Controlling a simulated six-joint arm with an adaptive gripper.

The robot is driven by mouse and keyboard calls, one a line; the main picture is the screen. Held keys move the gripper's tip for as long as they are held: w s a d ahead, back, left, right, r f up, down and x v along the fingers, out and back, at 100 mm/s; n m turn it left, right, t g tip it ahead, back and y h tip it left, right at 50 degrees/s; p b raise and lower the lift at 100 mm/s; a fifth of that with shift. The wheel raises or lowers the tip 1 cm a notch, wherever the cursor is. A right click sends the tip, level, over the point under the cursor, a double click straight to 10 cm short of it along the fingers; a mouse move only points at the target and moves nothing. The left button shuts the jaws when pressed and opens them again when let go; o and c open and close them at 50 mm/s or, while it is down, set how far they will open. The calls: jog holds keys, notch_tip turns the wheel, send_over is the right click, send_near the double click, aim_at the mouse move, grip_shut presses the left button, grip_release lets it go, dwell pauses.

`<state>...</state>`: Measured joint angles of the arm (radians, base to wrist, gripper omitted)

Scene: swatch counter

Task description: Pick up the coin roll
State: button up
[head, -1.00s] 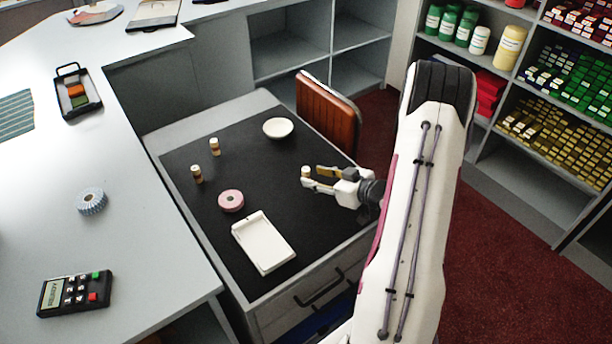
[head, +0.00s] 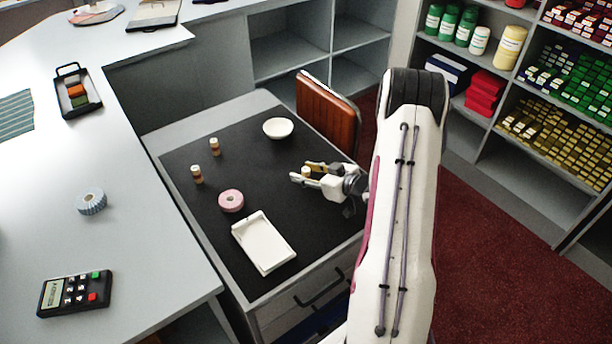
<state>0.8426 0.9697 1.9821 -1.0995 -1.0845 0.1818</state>
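A small upright coin roll (head: 305,172), pale on top with a brownish band, stands on the black mat (head: 262,180) right of its middle. My gripper (head: 300,171) reaches in from the right, low over the mat. Its two fingers are apart, one on each side of this roll. The near finger hides the roll's lower part, and whether either finger touches it is too small to tell. Two similar small rolls stand at the mat's left, one farther back (head: 214,146) and one nearer (head: 197,174).
On the mat are a pink ring-shaped roll (head: 231,201), a white tray (head: 263,243) and a white bowl (head: 278,128). The mat between gripper and pink roll is clear.

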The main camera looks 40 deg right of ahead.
aim_at(306, 169)
dwell(0.4)
grip_shut()
jog(key=shift+r, duration=0.15)
jog(key=shift+r, duration=4.85)
